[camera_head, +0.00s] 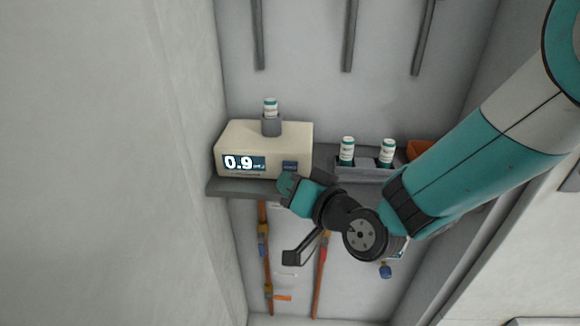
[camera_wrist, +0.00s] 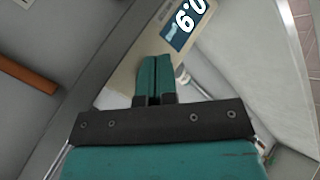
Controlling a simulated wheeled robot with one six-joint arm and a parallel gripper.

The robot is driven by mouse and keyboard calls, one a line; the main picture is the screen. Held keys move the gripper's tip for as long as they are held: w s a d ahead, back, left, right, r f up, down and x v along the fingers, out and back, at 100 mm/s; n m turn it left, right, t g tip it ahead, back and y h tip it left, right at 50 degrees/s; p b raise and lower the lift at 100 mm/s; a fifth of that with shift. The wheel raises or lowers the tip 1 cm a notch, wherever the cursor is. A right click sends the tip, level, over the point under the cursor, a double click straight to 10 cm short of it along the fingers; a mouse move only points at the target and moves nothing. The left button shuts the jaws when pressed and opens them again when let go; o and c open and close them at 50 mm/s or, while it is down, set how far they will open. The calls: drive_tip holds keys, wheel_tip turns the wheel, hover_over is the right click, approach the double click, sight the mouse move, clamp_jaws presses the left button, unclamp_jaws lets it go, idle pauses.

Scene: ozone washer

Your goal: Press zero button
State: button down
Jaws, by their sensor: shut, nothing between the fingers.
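A cream box-shaped device (camera_head: 232,136) stands on a grey shelf, with a lit display (camera_head: 244,163) reading 0.9 on its front. A small dark blue button (camera_head: 290,166) is at the right of the front face, probably the zero button; its label is too small to read. My gripper (camera_head: 285,183) is shut and empty, just below and in front of that button. In the wrist view the closed teal fingers (camera_wrist: 154,75) point at the device front (camera_wrist: 128,75), beside the display (camera_wrist: 188,22). The button is hidden there, and I cannot tell whether the fingertips touch it.
A vial (camera_head: 270,106) stands in a grey holder on the device. Two more vials (camera_head: 347,149) (camera_head: 387,152) stand in a grey rack to the right, near an orange bin (camera_head: 418,149). The shelf (camera_head: 230,188) edge runs below, with pipes (camera_head: 266,270) under it. Walls close both sides.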

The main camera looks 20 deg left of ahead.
drive_tip(key=shift+w, duration=0.1)
idle(0.7)
drive_tip(key=shift+w+a, duration=0.15)
drive_tip(key=shift+w, duration=0.15)
drive_tip(key=shift+w, duration=0.35)
idle(0.6)
drive_tip(key=shift+s, duration=0.15)
drive_tip(key=shift+s+b, duration=0.3)
drive_tip(key=shift+s, duration=0.35)
drive_tip(key=shift+s+d, duration=0.25)
drive_tip(key=shift+s, duration=0.55)
drive_tip(key=shift+s+d, duration=0.2)
drive_tip(key=shift+s, duration=0.6)
drive_tip(key=shift+s+d, duration=0.25)
drive_tip(key=shift+s, duration=0.55)
